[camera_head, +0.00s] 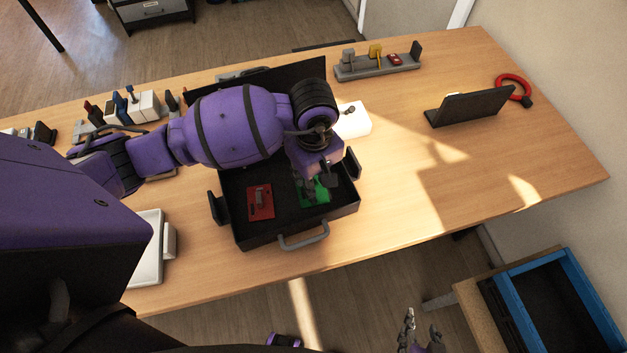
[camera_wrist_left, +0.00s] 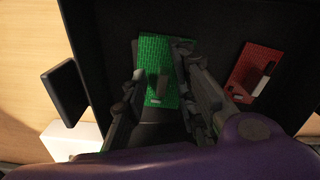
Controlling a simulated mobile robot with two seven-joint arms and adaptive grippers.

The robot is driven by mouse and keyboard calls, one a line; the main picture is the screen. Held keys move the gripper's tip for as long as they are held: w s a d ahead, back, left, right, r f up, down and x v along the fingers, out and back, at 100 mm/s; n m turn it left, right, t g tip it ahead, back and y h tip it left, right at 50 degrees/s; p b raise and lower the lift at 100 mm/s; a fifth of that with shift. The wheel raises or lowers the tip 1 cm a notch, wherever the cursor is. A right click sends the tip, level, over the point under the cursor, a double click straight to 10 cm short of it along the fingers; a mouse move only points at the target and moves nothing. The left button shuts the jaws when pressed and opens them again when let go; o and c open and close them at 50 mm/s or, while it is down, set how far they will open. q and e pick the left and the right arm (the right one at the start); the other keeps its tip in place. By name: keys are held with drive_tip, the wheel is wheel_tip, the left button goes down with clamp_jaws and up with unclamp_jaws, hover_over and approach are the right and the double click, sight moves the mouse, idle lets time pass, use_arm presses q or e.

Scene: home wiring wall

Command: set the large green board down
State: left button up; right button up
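The large green board (camera_head: 315,190) lies in the black open case (camera_head: 290,220), on the right side of its floor. In the left wrist view the green board (camera_wrist_left: 160,58) has a small grey upright grip in its middle. My left gripper (camera_head: 320,180) is over the board and partly hides it. In the left wrist view the fingers of my left gripper (camera_wrist_left: 166,78) are apart, one on each side of the grip, with a gap to it. My right gripper (camera_head: 422,328) is off the table at the bottom, fingers apart and empty.
A red board (camera_head: 260,203) lies in the case to the left; it also shows in the left wrist view (camera_wrist_left: 258,72). A grey tool rack (camera_head: 375,68), a black stand (camera_head: 470,105) and a red ring (camera_head: 514,84) are on the table (camera_head: 400,200). The table's right side is mostly clear.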

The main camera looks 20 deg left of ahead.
use_arm(q)
wheel_tip(320, 180, up, 11)
idle(0.3)
drive_tip(key=shift+r, duration=0.1)
